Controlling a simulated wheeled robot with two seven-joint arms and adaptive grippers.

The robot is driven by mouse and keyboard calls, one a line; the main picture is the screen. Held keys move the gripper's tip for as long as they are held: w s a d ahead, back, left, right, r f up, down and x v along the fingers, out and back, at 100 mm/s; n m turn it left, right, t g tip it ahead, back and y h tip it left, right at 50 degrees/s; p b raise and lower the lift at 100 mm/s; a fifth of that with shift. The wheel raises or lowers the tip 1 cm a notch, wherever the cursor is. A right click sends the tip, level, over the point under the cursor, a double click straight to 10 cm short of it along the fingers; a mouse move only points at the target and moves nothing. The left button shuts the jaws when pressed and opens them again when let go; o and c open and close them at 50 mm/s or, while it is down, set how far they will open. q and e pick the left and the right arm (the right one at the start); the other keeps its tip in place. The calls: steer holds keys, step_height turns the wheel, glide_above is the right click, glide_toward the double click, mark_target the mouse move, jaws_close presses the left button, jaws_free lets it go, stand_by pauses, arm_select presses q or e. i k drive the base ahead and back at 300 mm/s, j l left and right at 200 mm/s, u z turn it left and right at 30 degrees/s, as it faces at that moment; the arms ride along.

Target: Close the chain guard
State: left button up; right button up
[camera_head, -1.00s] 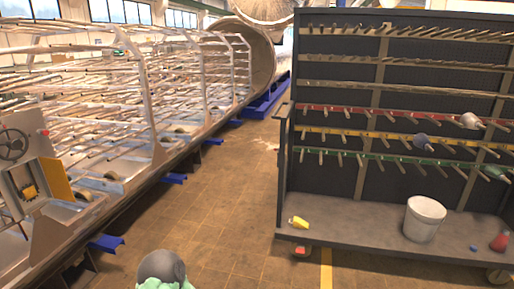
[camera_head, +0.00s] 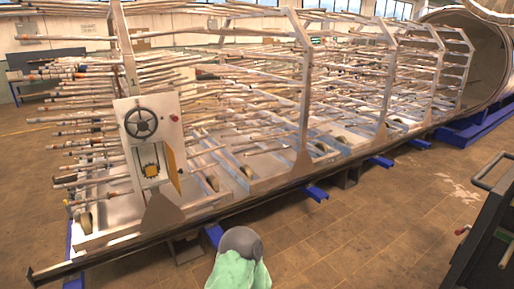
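The chain guard (camera_head: 173,167) is a yellow-orange panel on the right edge of a light grey control box at the left of the head view. It is seen nearly edge-on and stands swung out from the box front, so it looks open. The box (camera_head: 130,110) carries a dark handwheel (camera_head: 141,123), and below it a dark opening with a yellow part (camera_head: 152,171) inside. Neither of my grippers is in view.
The box sits at the near end of a long metal rack (camera_head: 305,120) full of rods, on blue supports (camera_head: 316,193). The rack leads towards a large round chamber (camera_head: 488,60). A dark cart (camera_head: 485,240) stands at the right edge. The tiled floor (camera_head: 370,230) between is mostly clear.

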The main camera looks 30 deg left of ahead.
mark_target(171, 158)
steer(key=i+u, duration=0.2)
steer(key=i, duration=0.4)
steer(key=i+l+u, duration=0.2)
steer(key=i, duration=0.4)
steer(key=i+l+u, duration=0.2)
steer(key=i, duration=0.4)
steer(key=j+u, duration=0.1)
steer(key=u, duration=1.85)
steer(key=i+l, duration=0.05)
steer(key=l, duration=0.05)
